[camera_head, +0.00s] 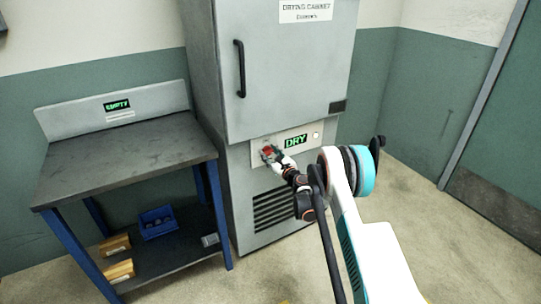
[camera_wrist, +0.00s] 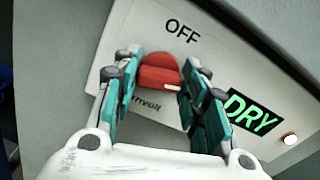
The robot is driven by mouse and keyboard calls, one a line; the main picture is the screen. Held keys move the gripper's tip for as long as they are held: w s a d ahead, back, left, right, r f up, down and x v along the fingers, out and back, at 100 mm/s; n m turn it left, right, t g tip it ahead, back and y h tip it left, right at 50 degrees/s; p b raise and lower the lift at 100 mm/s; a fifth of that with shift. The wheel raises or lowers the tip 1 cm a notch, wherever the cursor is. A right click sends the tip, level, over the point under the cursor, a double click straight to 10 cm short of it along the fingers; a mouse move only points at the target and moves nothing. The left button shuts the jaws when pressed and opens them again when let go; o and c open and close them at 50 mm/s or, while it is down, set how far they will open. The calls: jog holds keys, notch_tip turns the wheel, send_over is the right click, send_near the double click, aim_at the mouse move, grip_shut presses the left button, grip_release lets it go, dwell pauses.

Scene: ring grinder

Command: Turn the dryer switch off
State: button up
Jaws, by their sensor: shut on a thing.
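The drying cabinet (camera_head: 282,70) stands at the centre of the head view, with a control panel below its door. The dryer switch is a red rotary knob (camera_wrist: 159,74) on that panel, under the word OFF (camera_wrist: 182,31). A small white mark on the knob sits at its lower right. My gripper (camera_wrist: 158,80) has its teal fingers on both sides of the knob, shut on it. In the head view my gripper (camera_head: 272,154) reaches the panel and partly covers the red knob. A green DRY display (camera_wrist: 251,111) is lit beside the knob, with a glowing lamp (camera_wrist: 290,139).
A dark-topped table (camera_head: 120,160) with blue legs stands left of the cabinet. A blue bin (camera_head: 158,222) and wooden blocks (camera_head: 117,257) are on its lower shelf. A door (camera_head: 500,130) is at the right. Open floor lies in front of the right wall.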

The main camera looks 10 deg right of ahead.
jog(key=n, duration=0.7)
jog(key=shift+a+f, duration=0.1)
jog(key=shift+a, duration=0.05)
jog(key=n, duration=0.4)
jog(key=shift+s, duration=0.1)
jog(key=shift+f+n, duration=0.15)
jog(key=shift+n, duration=1.65)
jog(key=o, duration=1.1)
jog(key=shift+c, duration=0.2)
jog(key=v, duration=1.2)
